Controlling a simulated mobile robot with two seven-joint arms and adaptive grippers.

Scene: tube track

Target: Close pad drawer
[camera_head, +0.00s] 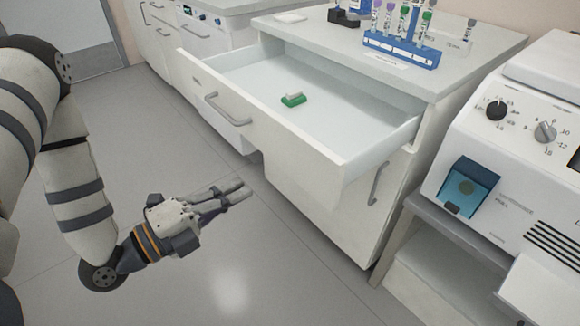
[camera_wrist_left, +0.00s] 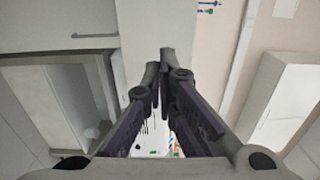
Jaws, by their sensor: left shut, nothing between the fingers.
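The pad drawer (camera_head: 262,118) is pulled out of the white cabinet and stands open in the head view. A small green and white pad (camera_head: 292,99) lies on its floor. The drawer's grey bar handle (camera_head: 226,110) is on its front panel. My left gripper (camera_head: 240,190) is shut and empty, in front of and below the drawer, apart from it. In the left wrist view the fingers (camera_wrist_left: 163,65) come together with nothing between them. My right gripper is not in view.
A blue rack (camera_head: 402,50) with several tubes stands on the cabinet top, with a small white item (camera_head: 291,18) to its left. A white machine (camera_head: 520,150) with knobs stands at the right. The floor (camera_head: 260,270) in front is clear.

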